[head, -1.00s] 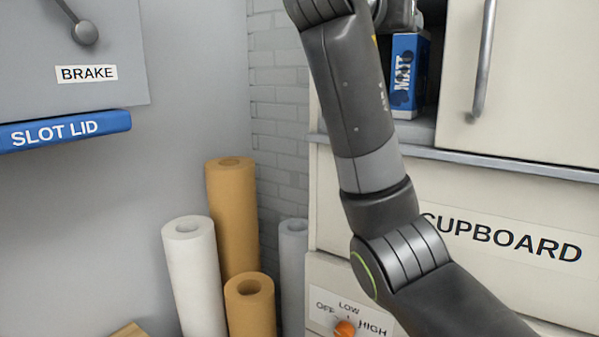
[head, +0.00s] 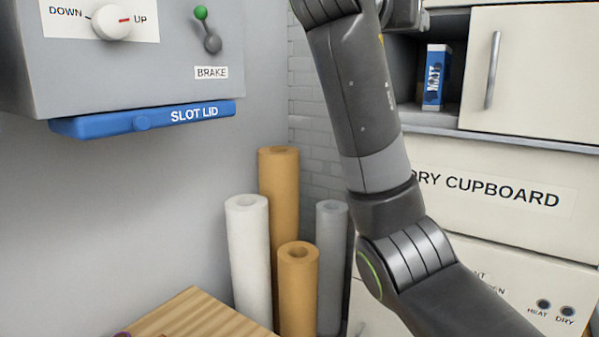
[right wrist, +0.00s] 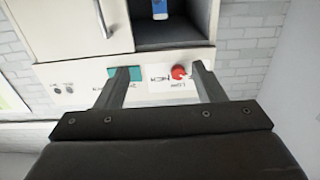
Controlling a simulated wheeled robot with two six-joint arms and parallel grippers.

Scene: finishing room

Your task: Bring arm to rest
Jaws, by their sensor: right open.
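My right arm (head: 375,170) rises from the lower right of the head view and runs out at its top, in front of the dry cupboard (head: 575,192). The right gripper (right wrist: 162,74) shows in the right wrist view, its two fingers spread with nothing held between them. Behind the fingers, and apart from them, is the cupboard's front panel with a red knob (right wrist: 179,72) and a teal patch (right wrist: 136,73). The left gripper is not in view.
A blue box (head: 436,78) stands in the cupboard's open bay, left of the handled door (head: 540,70). Rolls (head: 247,255) stand in the corner. A grey machine with a blue slot lid (head: 100,125) and brake lever (head: 208,30) is at left. A wooden surface (head: 190,315) is lower left.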

